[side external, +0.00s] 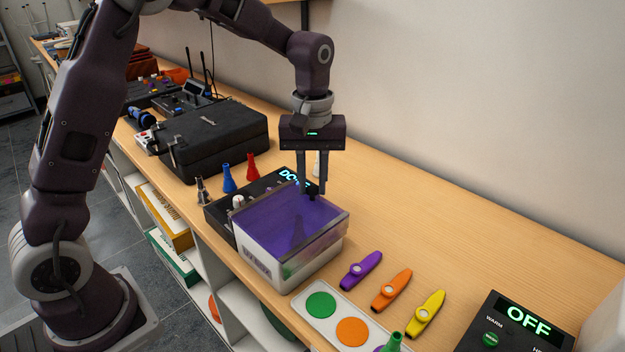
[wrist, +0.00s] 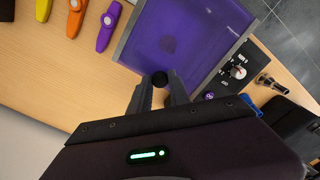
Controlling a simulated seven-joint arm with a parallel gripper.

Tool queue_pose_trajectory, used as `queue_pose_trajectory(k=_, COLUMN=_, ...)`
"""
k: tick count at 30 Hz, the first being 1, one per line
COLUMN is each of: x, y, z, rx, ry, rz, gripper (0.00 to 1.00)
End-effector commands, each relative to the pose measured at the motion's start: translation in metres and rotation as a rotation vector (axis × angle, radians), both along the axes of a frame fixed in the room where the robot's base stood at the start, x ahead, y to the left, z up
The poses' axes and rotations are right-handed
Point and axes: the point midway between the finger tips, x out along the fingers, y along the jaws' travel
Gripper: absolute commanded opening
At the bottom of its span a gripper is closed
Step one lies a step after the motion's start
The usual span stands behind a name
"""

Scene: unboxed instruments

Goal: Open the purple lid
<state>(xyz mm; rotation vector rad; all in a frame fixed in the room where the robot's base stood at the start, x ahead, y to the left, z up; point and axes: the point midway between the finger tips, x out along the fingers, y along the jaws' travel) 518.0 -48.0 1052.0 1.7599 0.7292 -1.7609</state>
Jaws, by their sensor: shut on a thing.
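The translucent purple lid (side external: 268,216) lies over a white box (side external: 268,265) on the wooden bench; it also shows in the wrist view (wrist: 190,30). A small dark knob (wrist: 160,79) is at the lid's edge. My gripper (side external: 312,190) points straight down at the lid's far edge in the side view. Its two fingers are shut on the knob, one on each side, as the wrist view (wrist: 160,88) shows. The lid looks about level over the box; I cannot tell whether it is slightly raised. The box contents are mostly hidden.
A black device with a dial (wrist: 238,71) stands close beside the box. Purple (side external: 361,270), orange (side external: 391,289) and yellow (side external: 426,314) kazoos lie to the right, near a tray with coloured discs (side external: 321,305). A black case (side external: 212,140) is behind.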

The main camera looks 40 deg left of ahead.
Motion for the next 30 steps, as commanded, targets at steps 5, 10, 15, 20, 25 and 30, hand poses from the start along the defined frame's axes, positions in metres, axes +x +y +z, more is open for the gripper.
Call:
queue_pose_trajectory(k=5, x=0.001, y=0.0, z=0.001, rx=-0.001, ry=-0.003, rz=0.0, gripper=0.0)
queue_pose_trajectory(k=10, x=0.001, y=0.0, z=0.001, rx=-0.001, ry=-0.003, rz=0.0, gripper=0.0)
queue_pose_trajectory(k=15, x=-0.003, y=0.0, z=0.001, rx=-0.001, ry=-0.002, rz=0.0, gripper=0.0)
queue_pose_trajectory(k=20, x=-0.036, y=0.0, z=0.002, rx=-0.001, ry=-0.001, rz=0.0, gripper=0.0)
queue_pose_trajectory(k=25, x=-0.084, y=0.0, z=0.002, rx=-0.001, ry=-0.003, rz=0.001, gripper=0.0)
queue_pose_trajectory(k=30, x=-0.117, y=0.0, z=0.001, rx=-0.001, ry=-0.004, rz=0.001, gripper=0.0)
